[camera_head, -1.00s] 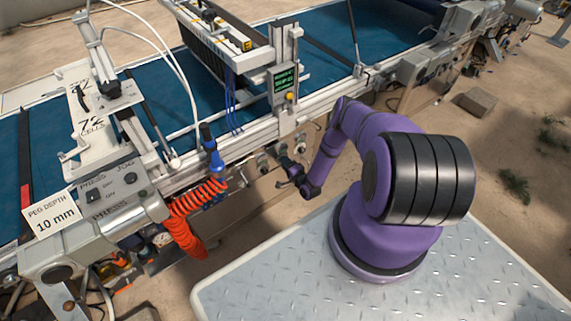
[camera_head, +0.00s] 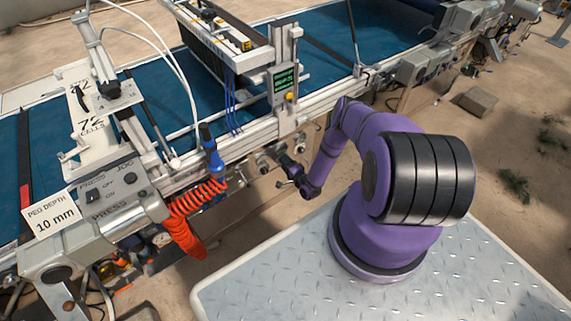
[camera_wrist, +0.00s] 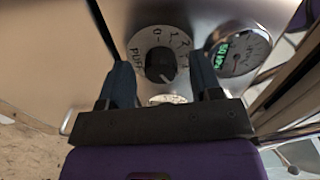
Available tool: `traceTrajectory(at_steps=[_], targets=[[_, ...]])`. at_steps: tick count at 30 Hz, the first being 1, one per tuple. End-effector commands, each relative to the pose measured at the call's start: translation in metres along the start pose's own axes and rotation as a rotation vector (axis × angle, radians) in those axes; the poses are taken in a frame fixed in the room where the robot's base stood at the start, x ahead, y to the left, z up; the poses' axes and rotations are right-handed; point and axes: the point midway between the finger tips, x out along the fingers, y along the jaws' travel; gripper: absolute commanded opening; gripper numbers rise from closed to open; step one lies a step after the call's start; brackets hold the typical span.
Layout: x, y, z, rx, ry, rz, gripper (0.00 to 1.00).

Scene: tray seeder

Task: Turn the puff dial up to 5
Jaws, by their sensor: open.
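The puff dial (camera_wrist: 160,64) is a round black knob on a pale scale plate with PUFF and numbers from 0 upward. It shows in the wrist view, on a metal panel. I cannot read for certain which number the knob points to. My gripper (camera_wrist: 162,74) is open, with one dark finger to the left of the knob and one to the right, apart from it. In the head view my gripper (camera_head: 286,172) is small, close to the front of the machine's rail, and the dial is hard to make out there.
A round gauge with a green display (camera_wrist: 238,50) sits right of the dial. A pale round part (camera_wrist: 167,99) shows below it, partly hidden by my gripper. In the head view an orange coiled hose (camera_head: 184,218) hangs to the left, and a green-text screen (camera_head: 285,80) stands above.

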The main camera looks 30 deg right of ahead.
Motion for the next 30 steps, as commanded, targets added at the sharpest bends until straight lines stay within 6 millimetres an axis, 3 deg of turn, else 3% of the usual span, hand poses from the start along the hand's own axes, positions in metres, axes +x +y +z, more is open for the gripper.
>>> traceTrajectory(at_steps=[5, 18, 30], targets=[[-0.018, 0.001, -0.001, 0.001, 0.001, 0.002, 0.59], [-0.094, 0.001, 0.0, 0.001, 0.002, 0.002, 0.59], [-0.107, 0.0, 0.0, 0.001, 0.001, 0.0, 0.59]])
